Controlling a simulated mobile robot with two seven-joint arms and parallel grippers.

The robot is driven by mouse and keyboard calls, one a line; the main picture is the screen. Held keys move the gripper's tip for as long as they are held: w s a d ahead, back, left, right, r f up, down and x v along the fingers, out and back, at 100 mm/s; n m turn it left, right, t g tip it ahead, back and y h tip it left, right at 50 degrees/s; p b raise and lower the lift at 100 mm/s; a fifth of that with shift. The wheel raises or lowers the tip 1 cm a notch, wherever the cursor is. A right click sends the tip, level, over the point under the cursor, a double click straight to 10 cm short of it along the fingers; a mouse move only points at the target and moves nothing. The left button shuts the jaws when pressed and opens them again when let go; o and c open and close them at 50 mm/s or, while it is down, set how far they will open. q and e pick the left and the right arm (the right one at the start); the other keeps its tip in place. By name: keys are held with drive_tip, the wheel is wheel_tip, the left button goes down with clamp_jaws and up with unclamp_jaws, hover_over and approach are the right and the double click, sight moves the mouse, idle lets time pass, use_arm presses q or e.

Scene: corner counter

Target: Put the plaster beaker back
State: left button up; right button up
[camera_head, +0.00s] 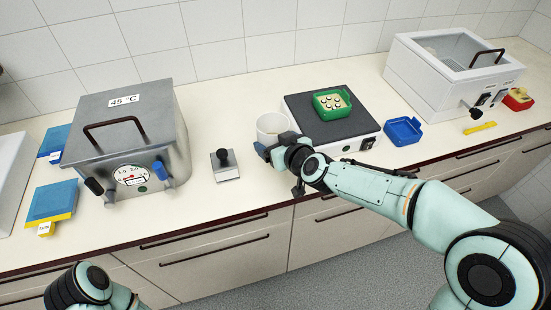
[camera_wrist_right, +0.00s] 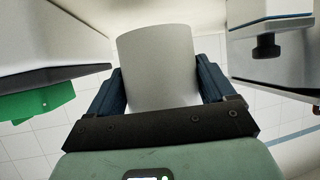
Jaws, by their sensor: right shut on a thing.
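The plaster beaker (camera_head: 272,125) is a plain off-white cup on the counter, just left of the flat dark-topped device. My right gripper (camera_head: 268,146) is at its near side, and its lower part is hidden behind the gripper. In the right wrist view the beaker (camera_wrist_right: 160,65) stands between the two blue fingers of the gripper (camera_wrist_right: 160,90), which are shut on it. I cannot tell whether its base touches the counter. My left arm shows only at the bottom left of the head view; its gripper is out of view.
The dark-topped device (camera_head: 330,118) carries a green tray (camera_head: 332,104) right of the beaker. A small metal block with a black knob (camera_head: 225,172) stands to the left, beyond it a steel bath (camera_head: 125,125). A blue tray (camera_head: 403,131) and white box (camera_head: 420,85) are right.

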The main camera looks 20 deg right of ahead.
wheel_tip(320, 180, down, 4)
drive_tip(key=b, duration=0.3)
drive_tip(key=shift+f, duration=0.15)
drive_tip(key=o, duration=1.2)
drive_tip(key=shift+f, duration=0.1)
drive_tip(key=v, duration=1.2)
drive_tip(key=shift+p, duration=0.45)
